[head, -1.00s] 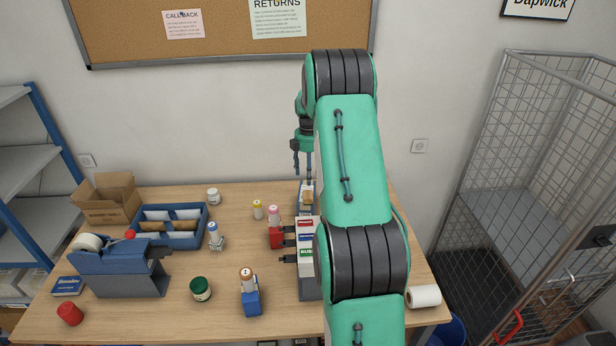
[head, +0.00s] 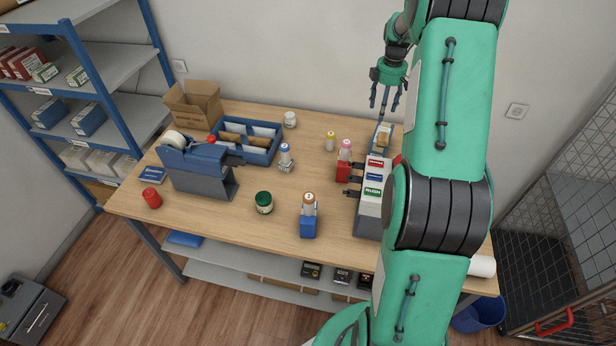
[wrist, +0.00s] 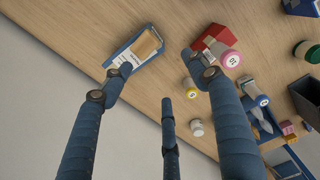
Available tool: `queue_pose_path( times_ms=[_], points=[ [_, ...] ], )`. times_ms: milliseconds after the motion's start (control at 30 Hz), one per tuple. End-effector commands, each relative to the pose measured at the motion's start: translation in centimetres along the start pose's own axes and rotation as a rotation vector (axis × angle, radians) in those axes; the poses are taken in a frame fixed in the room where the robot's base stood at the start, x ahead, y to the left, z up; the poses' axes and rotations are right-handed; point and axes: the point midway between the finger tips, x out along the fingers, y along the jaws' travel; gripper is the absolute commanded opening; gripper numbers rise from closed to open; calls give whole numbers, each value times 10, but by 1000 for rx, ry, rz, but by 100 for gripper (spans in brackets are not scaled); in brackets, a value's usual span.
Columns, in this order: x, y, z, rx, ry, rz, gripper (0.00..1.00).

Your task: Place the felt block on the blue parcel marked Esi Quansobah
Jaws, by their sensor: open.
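A tan block with a dark edge (wrist: 148,43), which looks like the felt block, rests on a blue parcel with a white label (wrist: 117,62) in the wrist view. The name on the label is too small to read. In the head view the tan block (head: 383,137) and the blue parcel (head: 375,147) are near the back edge of the table, behind the rack of stamps. My gripper (head: 385,110) is open and empty, above and apart from the block. In the wrist view its fingers (wrist: 162,75) are spread with nothing between them.
A stamp rack (head: 373,200) and a red block with a pink-capped bottle (head: 344,165) stand close to the parcel. A tape dispenser (head: 200,170), blue divided tray (head: 247,141), green jar (head: 264,202) and blue block with a bottle (head: 308,222) are further left. The wall is behind.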

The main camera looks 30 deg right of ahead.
Motion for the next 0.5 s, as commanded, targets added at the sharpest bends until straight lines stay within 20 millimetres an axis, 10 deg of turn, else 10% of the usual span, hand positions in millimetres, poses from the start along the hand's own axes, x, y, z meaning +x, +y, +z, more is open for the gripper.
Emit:
queue_pose_path(
  times_ms=[500],
  points=[
    [-136,-123,-107,169,45,105,60]
  ],
)
